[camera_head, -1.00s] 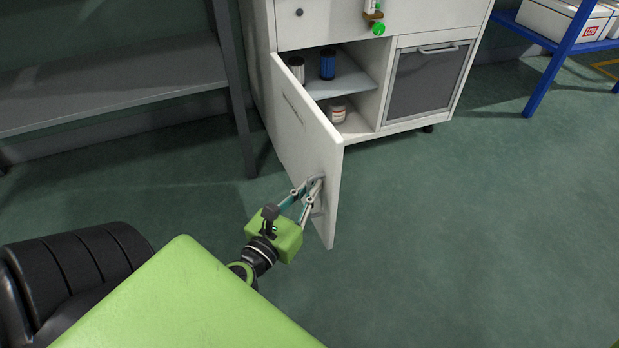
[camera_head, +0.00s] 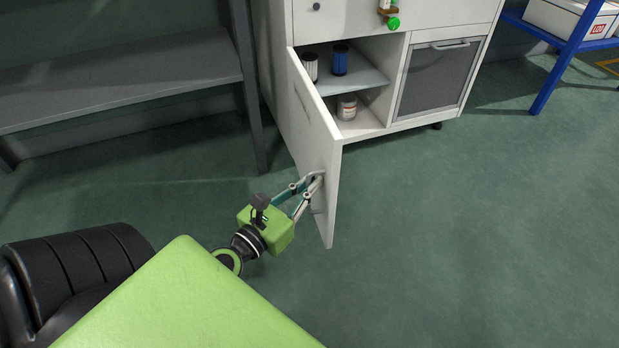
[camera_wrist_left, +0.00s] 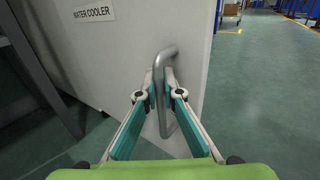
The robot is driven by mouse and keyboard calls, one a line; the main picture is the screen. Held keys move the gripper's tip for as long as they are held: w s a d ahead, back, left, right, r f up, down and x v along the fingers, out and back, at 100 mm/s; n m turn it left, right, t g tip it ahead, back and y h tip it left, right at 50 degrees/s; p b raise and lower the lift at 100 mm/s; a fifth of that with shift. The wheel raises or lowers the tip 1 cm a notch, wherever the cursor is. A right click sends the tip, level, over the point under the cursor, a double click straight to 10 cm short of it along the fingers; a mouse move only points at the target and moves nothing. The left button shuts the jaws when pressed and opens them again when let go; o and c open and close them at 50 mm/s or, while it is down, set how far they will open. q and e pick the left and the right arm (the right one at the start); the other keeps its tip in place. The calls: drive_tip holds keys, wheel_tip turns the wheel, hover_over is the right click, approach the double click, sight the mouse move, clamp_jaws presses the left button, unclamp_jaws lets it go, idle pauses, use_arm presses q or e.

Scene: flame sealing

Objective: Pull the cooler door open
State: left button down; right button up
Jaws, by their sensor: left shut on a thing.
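The white cooler door (camera_head: 318,150) stands wide open, swung out from the left compartment of the white cabinet (camera_head: 405,78). In the left wrist view the door (camera_wrist_left: 110,50) carries a "WATER COOLER" label (camera_wrist_left: 95,11) and a grey bar handle (camera_wrist_left: 160,88). My left gripper (camera_head: 316,186) is at the lower outer part of the door, shut on the handle. The wrist view shows its fingers (camera_wrist_left: 161,90) on either side of the handle. My right gripper is not in view.
Inside the compartment are a blue can (camera_head: 340,60), a pale can (camera_head: 310,66) and a white jar (camera_head: 347,106). A grey shelf (camera_head: 120,92) stands left of the cabinet. A blue rack (camera_head: 553,80) is at the right. The floor right of the door is clear.

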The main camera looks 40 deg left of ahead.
use_arm(q)
drive_tip(key=c, duration=2.5)
unclamp_jaws()
drive_tip(key=shift+d+f, duration=0.1)
drive_tip(key=shift+d, duration=0.2)
drive_tip(key=shift+a, duration=0.1)
drive_tip(key=shift+s, duration=0.15)
drive_tip(key=shift+s+a, duration=0.1)
drive_tip(key=shift+s, duration=0.05)
drive_tip(key=s, duration=1.1)
drive_tip(key=shift+s, duration=0.3)
